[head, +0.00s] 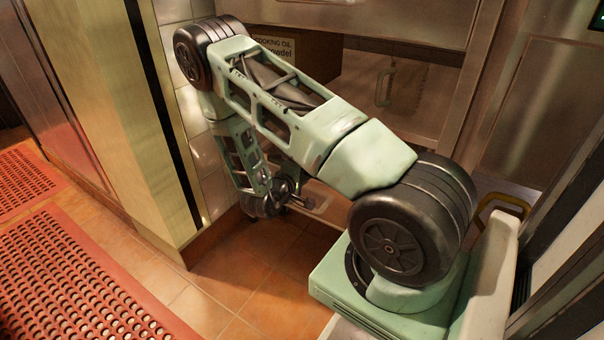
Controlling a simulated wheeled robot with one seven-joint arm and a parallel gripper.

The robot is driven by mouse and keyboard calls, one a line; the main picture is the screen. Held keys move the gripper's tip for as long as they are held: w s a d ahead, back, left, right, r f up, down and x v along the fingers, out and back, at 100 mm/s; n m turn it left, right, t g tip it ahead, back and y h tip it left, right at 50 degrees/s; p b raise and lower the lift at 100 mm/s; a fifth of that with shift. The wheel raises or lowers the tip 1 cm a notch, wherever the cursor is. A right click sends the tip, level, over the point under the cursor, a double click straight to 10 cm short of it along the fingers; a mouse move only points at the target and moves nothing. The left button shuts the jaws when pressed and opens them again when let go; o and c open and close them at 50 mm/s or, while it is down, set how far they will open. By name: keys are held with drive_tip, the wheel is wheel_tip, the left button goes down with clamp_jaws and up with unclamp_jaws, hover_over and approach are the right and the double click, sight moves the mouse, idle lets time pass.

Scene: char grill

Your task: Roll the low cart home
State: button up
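I cannot clearly pick out the low cart. A pale, low edge (325,207) shows behind the end of my arm, under the steel unit, but I cannot tell whether it belongs to the cart. My green arm bends down and hides much of that area. My gripper (298,200) is low over the tiled floor, close to that pale edge. It is small, dark and partly hidden, so I cannot see whether its fingers are open or touch anything.
A box marked cooking oil (290,42) sits behind my arm, beneath a steel counter (400,18). A wall corner (125,110) stands at left. Red perforated mats (75,285) cover the left floor. Bare orange tiles (205,310) lie between mats and my base.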

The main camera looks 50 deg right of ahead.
drive_tip(key=p+v, duration=0.6)
drive_tip(key=v, duration=1.1)
drive_tip(key=shift+a+p, duration=0.15)
drive_tip(key=shift+p, duration=0.15)
drive_tip(key=shift+r, duration=0.1)
